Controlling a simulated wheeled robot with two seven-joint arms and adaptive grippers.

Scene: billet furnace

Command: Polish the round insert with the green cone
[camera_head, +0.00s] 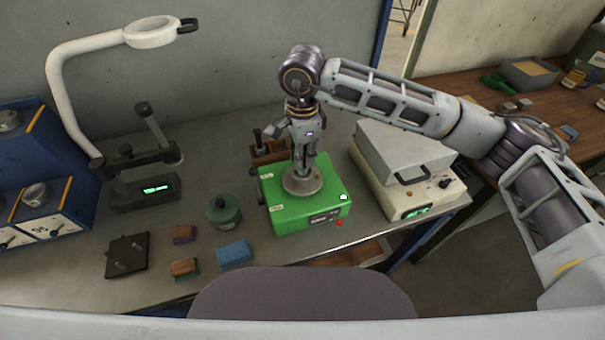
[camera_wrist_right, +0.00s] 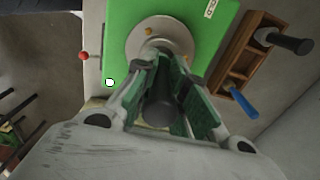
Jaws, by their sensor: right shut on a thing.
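My right gripper (camera_head: 303,160) points down over the round grey metal disc (camera_head: 302,181) on top of the green box (camera_head: 325,203). In the right wrist view, my right gripper (camera_wrist_right: 160,85) is shut on a dark cylindrical handle (camera_wrist_right: 158,108). The fingers hide its far end, so I cannot tell whether it is the green cone's handle or whether it touches the disc. The disc (camera_wrist_right: 172,27) shows ahead of the fingertips, with a small brass-coloured piece (camera_wrist_right: 150,31) on it. I cannot make out a separate round insert. My left gripper is not in view.
A wooden holder (camera_wrist_right: 238,52) with black and blue handles stands beside the green box. A beige instrument (camera_head: 415,192) stands right. A lamp (camera_head: 72,110) rises at the left.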

